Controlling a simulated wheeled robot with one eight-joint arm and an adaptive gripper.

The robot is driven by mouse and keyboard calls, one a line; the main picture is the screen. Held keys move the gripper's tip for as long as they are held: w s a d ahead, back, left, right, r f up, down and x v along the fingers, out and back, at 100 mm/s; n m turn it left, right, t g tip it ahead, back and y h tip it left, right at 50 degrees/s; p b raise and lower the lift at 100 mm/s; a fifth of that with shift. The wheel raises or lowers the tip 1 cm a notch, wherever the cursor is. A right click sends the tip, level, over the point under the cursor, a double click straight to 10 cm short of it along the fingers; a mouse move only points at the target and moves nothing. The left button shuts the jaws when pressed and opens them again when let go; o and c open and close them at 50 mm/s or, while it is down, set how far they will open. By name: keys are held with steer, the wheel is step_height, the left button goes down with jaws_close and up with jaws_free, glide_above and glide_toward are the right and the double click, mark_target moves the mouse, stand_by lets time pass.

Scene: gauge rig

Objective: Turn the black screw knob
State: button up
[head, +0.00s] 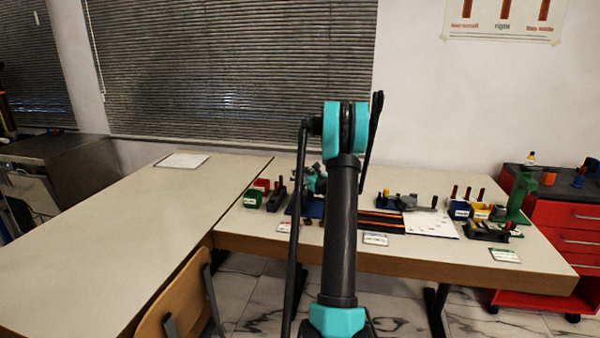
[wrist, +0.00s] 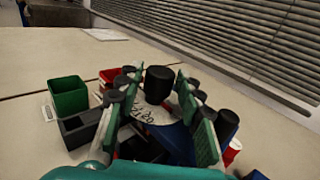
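The black screw knob (wrist: 158,84) is an upright dark cylinder near the middle of the wrist view. Below it is a pale round dial face (wrist: 146,113) with dark figures, partly hidden. My gripper (wrist: 155,77) is open, with one green-padded finger on each side of the knob. A gap shows between the knob and each finger, and I cannot see contact. In the head view my arm hides the knob and most of my gripper.
A green bin (wrist: 68,96) and a dark grey open box (wrist: 80,131) stand left of my gripper. In the head view, a white sheet (head: 432,223) and small bins (head: 459,209) lie to the right. The left table (head: 110,235) is mostly clear.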

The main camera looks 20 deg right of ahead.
steer(key=shift+w+a, duration=0.1)
steer(key=shift+w, duration=0.4)
jaws_close()
